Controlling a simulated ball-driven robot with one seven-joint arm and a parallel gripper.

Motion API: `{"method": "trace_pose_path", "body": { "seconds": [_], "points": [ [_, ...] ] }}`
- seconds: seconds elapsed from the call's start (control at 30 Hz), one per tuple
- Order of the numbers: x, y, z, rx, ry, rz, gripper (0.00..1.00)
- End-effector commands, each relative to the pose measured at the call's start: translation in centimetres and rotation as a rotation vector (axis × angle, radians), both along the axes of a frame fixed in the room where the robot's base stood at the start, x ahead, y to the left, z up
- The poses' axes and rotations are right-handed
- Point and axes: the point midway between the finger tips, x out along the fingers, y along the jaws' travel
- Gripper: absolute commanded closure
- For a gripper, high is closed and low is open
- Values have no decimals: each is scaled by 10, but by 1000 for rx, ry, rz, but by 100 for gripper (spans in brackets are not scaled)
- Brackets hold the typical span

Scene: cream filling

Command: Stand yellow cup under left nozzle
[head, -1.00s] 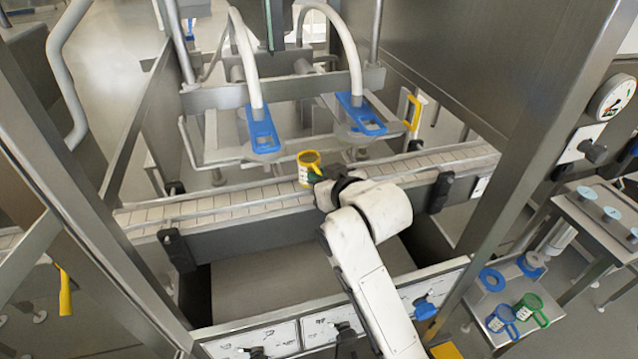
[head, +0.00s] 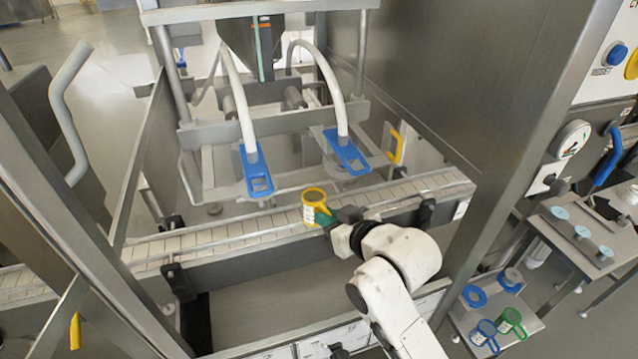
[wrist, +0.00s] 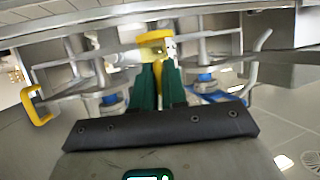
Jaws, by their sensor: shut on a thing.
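The yellow cup (head: 314,203), with a white label and a yellow handle, is held upright over the near side of the tiled conveyor (head: 230,233). My gripper (head: 327,217) comes from the lower right and is shut on the cup. In the wrist view the green fingers (wrist: 158,88) close on the yellow cup (wrist: 153,46). The left nozzle (head: 256,172) is a blue piece on a white hose, left of and behind the cup. The right nozzle (head: 346,152) is behind it to the right. Whether the cup's base touches the conveyor cannot be told.
A metal post and panel (head: 520,110) rise on the right. A metal frame surrounds the nozzles. The conveyor left of the cup looks clear.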

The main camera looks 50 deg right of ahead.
Motion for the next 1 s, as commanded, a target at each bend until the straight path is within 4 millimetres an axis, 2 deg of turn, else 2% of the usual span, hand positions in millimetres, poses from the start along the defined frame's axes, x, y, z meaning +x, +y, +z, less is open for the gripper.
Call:
{"method": "trace_pose_path", "body": {
  "seconds": [0.03,0.2,0.4,0.57,1.0],
  "points": [
    [-11,6,0,2,8,5,100],
    [-35,25,-10,5,4,21,100],
    [-48,37,-16,4,2,27,100],
    [-45,37,-18,3,-1,28,100],
    [-20,20,-20,3,-1,27,100]
  ]
}}
